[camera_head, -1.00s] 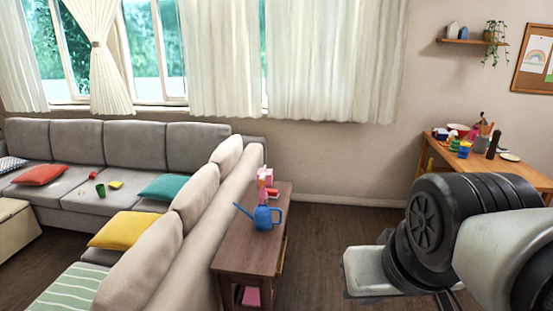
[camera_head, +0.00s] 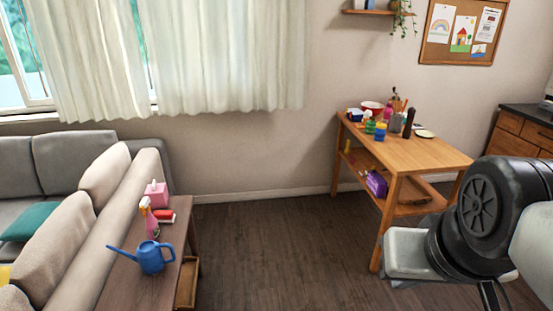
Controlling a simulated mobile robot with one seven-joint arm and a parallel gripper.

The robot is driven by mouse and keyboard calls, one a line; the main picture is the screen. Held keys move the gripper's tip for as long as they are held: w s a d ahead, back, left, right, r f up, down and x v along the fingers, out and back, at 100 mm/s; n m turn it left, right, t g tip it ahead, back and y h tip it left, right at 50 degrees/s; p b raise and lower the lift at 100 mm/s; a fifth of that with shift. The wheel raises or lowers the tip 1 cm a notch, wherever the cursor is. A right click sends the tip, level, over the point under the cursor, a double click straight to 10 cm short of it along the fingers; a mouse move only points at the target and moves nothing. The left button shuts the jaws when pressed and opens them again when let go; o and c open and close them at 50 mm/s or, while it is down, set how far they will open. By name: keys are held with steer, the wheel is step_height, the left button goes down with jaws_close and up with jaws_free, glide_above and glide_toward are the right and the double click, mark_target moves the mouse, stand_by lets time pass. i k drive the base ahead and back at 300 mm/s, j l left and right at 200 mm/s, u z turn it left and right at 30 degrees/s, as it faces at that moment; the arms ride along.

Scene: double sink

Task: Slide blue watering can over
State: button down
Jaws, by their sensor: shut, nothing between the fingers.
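The blue watering can (camera_head: 150,257) stands upright on a narrow dark wooden console table (camera_head: 120,293) behind the sofa, at the lower left. Its spout points left and its handle is on the right. Only part of my arm shows at the right edge, well apart from the can. My gripper's fingers are not visible in this view.
A pink spray bottle (camera_head: 149,217), a pink box (camera_head: 157,194) and a red item (camera_head: 164,216) sit behind the can. The grey sofa (camera_head: 60,160) borders the console table's left. A cluttered wooden table (camera_head: 440,152) stands right. Open floor (camera_head: 275,255) lies between.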

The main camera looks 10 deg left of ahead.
mark_target(150, 257)
steer(key=i+u, duration=0.15)
steer(key=i, duration=0.35)
steer(key=i+l+u, duration=0.15)
steer(key=i, duration=0.35)
steer(key=i+l+u, duration=0.15)
steer(key=i, duration=0.4)
steer(key=i+u, duration=0.7)
steer(key=i+l+u, duration=0.25)
steer(key=i+u, duration=0.15)
steer(key=i+j+u, duration=0.1)
steer(key=u, duration=0.4)
steer(key=i+u, duration=0.3)
steer(key=u, duration=0.2)
steer(key=i+l+u, duration=0.15)
steer(key=u, duration=0.35)
steer(key=i+l+u, duration=0.15)
steer(key=u, duration=0.35)
